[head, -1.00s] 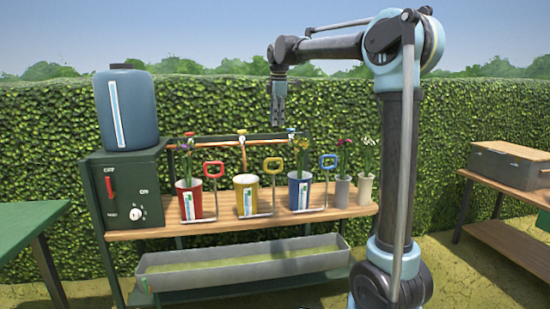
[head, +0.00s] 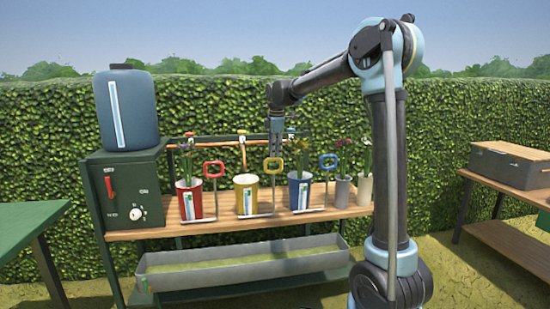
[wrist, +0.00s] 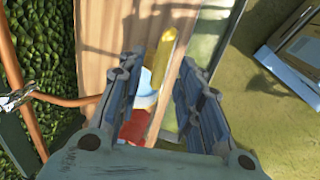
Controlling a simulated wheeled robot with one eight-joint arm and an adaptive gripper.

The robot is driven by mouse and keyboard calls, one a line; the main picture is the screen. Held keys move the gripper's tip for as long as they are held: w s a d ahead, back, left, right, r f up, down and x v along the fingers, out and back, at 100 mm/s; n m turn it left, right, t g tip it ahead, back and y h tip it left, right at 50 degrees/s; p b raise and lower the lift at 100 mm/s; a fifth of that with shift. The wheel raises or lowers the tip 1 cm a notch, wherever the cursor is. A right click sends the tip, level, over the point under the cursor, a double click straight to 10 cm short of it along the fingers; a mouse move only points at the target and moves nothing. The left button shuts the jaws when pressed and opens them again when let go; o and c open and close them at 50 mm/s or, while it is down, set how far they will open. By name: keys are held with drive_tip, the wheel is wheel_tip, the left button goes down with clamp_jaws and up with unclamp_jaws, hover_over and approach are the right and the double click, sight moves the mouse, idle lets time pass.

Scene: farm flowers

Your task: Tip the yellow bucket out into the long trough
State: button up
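The long grey trough (head: 250,271) lies below the bench's front, with a yellow-green surface inside. My gripper (head: 276,148) points down just above the yellow handle in the head view; contact cannot be told. In the wrist view its two fingers (wrist: 157,90) are apart, with a yellow piece (wrist: 164,50) between and beyond them. Nothing is visibly gripped.
A red bucket (head: 190,203) with a red handle (head: 213,169) stands left of the yellow one. A blue bucket (head: 298,193) with a blue handle (head: 329,161) stands right. Flowers fill several pots. A green control box (head: 125,185) bears a blue tank (head: 126,105).

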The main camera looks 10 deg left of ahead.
drive_tip(key=shift+w+a+f, duration=0.1)
drive_tip(key=shift+w+f, duration=0.05)
drive_tip(key=shift+f, duration=0.65)
drive_tip(key=shift+w+f, duration=0.15)
drive_tip(key=shift+f, duration=0.6)
clamp_jaws()
